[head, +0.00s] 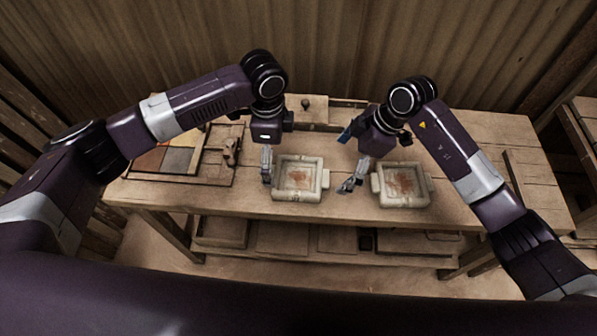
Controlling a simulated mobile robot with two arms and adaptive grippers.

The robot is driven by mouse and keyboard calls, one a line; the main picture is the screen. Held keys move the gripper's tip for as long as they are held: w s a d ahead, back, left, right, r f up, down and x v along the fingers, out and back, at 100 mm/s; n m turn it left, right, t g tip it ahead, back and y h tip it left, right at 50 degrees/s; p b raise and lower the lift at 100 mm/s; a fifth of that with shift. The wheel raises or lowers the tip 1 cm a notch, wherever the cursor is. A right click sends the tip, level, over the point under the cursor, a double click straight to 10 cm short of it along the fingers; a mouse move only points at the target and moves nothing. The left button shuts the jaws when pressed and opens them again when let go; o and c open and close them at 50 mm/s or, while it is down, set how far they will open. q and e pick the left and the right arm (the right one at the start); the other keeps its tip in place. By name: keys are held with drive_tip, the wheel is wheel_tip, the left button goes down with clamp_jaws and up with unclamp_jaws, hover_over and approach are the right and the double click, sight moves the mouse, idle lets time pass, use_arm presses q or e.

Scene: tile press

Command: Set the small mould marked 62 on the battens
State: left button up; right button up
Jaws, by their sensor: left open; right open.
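Two pale square moulds with reddish-brown patches inside stand on the wooden bench. The left mould (300,196) is near the middle, and the right mould (404,203) is to its right. Both have a small lug at the side. I cannot read a 62 on either, and I cannot make out the battens for certain. My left gripper (267,178) is open, pointing down at the left side of the left mould. My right gripper (349,187) is open, in the gap between the moulds, close to the right mould's left lug. Neither gripper holds anything; contact cannot be told.
A tray with coloured tiles (178,158) lies at the bench's left, with small wooden pieces (231,150) beside it. A block with a dark knob (305,104) stands at the back. A lower shelf (285,238) holds shallow boxes. The bench's right end is mostly clear.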

sight(276, 173)
use_arm(q)
drive_tip(key=shift+s, duration=0.15)
drive_tip(key=f, duration=0.7)
drive_tip(key=shift+w, duration=0.25)
use_arm(e)
drive_tip(key=x, duration=0.6)
drive_tip(key=shift+w+a+f, duration=0.1)
drive_tip(key=shift+a+f, duration=0.1)
drive_tip(key=shift+f, duration=0.15)
use_arm(q)
drive_tip(key=shift+w+f, duration=0.1)
drive_tip(key=shift+f, duration=0.45)
use_arm(e)
drive_tip(key=shift+w+a+f, duration=0.1)
drive_tip(key=shift+a+f, duration=0.1)
drive_tip(key=shift+f, duration=0.4)
use_arm(q)
drive_tip(key=shift+c, duration=0.6)
use_arm(e)
drive_tip(key=shift+c, duration=0.6)
use_arm(q)
drive_tip(key=c, duration=1.3)
use_arm(e)
drive_tip(key=c, duration=1.3)
use_arm(q)
drive_tip(key=shift+r, duration=0.1)
drive_tip(key=shift+c, duration=0.2)
use_arm(e)
drive_tip(key=shift+r, duration=0.1)
drive_tip(key=shift+c, duration=0.2)
